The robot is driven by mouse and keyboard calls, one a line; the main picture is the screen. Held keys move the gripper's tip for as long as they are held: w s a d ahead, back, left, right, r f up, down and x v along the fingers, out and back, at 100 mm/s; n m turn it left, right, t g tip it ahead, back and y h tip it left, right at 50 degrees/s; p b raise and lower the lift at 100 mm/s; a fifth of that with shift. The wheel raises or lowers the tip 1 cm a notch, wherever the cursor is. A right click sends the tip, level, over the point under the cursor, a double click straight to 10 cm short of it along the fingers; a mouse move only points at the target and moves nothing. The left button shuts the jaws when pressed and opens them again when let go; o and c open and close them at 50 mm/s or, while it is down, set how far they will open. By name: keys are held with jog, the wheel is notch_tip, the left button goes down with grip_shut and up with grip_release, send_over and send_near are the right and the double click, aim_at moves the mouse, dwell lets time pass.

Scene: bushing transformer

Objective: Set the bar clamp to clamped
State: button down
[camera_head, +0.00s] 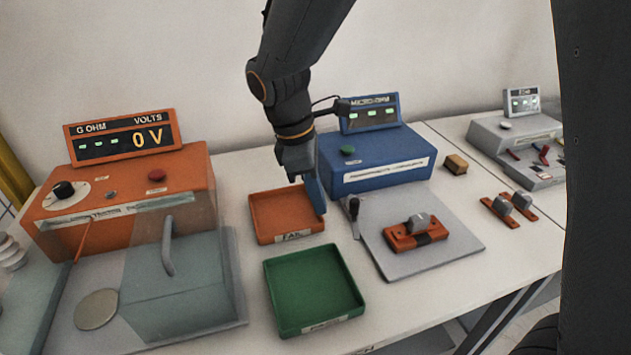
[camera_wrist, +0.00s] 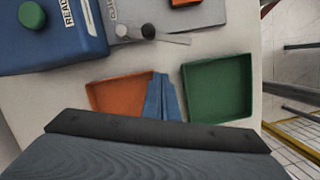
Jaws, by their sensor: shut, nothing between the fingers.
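The bar clamp, a thin lever with a black knob (camera_head: 353,208), stands at the left edge of a grey plate (camera_head: 450,232) in the head view. Its black knob (camera_wrist: 148,31) and pale bar also show at the top of the wrist view. The bar points to the right there. My gripper (camera_head: 317,200) has blue fingers, points down and is left of the clamp, apart from it. In the wrist view the fingers (camera_wrist: 162,98) are together and empty, between the two trays. I cannot tell the clamp's state for sure.
A blue meter box (camera_head: 380,152) stands behind the plate. An orange block with a grey cylinder (camera_head: 402,240) rests on the plate. A grey covered box is at the left.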

aim_at(355, 210)
jog(key=x, duration=0.3)
jog(key=shift+d+f+p, duration=0.15)
jog(key=shift+f+p, duration=0.1)
jog(key=shift+p, duration=0.05)
jog(key=shift+s+d+f+p, duration=0.15)
jog(key=shift+d+p, duration=0.55)
jog(key=shift+d, duration=1.3)
